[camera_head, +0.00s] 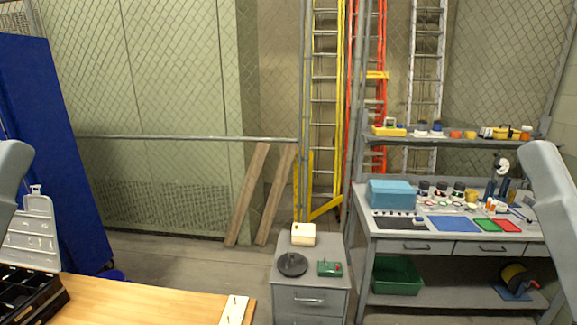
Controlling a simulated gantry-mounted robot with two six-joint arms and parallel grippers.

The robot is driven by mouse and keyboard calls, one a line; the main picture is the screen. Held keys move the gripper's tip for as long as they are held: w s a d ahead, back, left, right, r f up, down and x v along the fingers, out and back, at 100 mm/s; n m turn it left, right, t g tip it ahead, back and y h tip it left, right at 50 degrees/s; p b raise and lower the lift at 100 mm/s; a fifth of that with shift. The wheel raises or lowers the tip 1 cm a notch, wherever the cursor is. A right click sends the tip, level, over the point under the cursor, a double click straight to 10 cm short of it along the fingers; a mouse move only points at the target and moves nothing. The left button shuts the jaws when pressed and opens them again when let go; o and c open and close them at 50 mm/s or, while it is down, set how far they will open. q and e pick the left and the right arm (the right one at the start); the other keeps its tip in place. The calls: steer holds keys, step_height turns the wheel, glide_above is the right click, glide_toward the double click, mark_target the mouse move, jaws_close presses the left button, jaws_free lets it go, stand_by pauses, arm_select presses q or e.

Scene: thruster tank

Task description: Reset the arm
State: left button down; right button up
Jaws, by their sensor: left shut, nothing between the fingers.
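Only grey links of my two arms show. A link of my left arm (10,180) cuts in at the left edge, in front of part of the open case lid. A link of my right arm (555,200) hangs at the right edge, in front of the workbench's right end. The fingers of both grippers lie outside the picture, and neither arm link visibly holds anything.
A wooden table (140,300) with a black organizer case (35,298) stands at lower left. A grey drawer cabinet (312,300) stands at centre, left of a workbench (420,244) with tools and a blue box (392,194). Bare floor lies behind the table.

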step_height(320, 180, up, 22)
steer(key=p, duration=1.8)
step_height(320, 180, down, 46)
steer(key=b, duration=4.6)
steer(key=shift+f, duration=0.2)
